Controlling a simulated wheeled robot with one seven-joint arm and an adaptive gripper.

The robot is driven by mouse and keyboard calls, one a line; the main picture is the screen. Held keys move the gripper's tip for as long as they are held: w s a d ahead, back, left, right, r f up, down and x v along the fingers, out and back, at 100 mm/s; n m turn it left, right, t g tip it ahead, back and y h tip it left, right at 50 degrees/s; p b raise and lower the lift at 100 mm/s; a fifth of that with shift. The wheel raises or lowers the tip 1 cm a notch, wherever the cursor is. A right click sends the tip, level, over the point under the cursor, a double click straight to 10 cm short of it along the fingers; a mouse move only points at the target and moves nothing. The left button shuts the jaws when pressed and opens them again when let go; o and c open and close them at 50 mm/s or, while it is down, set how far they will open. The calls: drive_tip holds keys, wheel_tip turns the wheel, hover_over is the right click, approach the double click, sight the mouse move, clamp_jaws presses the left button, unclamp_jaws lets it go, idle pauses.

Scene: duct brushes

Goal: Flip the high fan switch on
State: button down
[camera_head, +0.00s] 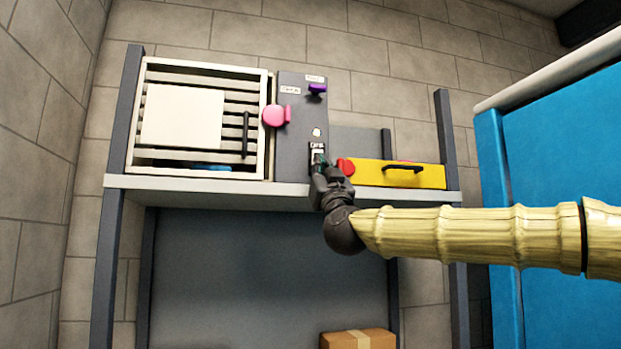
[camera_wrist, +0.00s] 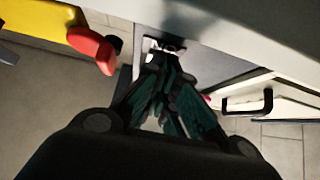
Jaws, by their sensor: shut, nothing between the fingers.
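A dark grey control panel (camera_head: 298,145) stands upright on the shelf. A purple switch (camera_head: 317,89) sits near its top, with small labels that I cannot read. A pink knob (camera_head: 275,115) is on its left side and a small white round part (camera_head: 316,132) is lower down. A small label (camera_head: 316,146) is near the bottom; it also shows in the wrist view (camera_wrist: 160,46). My gripper (camera_head: 318,160) is shut and empty, its fingertips in front of the panel just below this label. They hide whatever is behind them. I cannot tell which part is the fan switch or whether they touch it.
A slatted white box (camera_head: 255,72) with a black handle stands left of the panel. A yellow box (camera_head: 425,175) with a black handle and red parts (camera_head: 345,167) is close on the right. The shelf edge (camera_head: 220,190) runs below. A cardboard box (camera_head: 358,339) sits lower.

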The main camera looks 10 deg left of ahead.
drive_tip(key=b+v, duration=0.5)
drive_tip(key=v, duration=0.8)
drive_tip(key=shift+s+d+r+b, duration=0.2)
drive_tip(key=shift+b, duration=0.2)
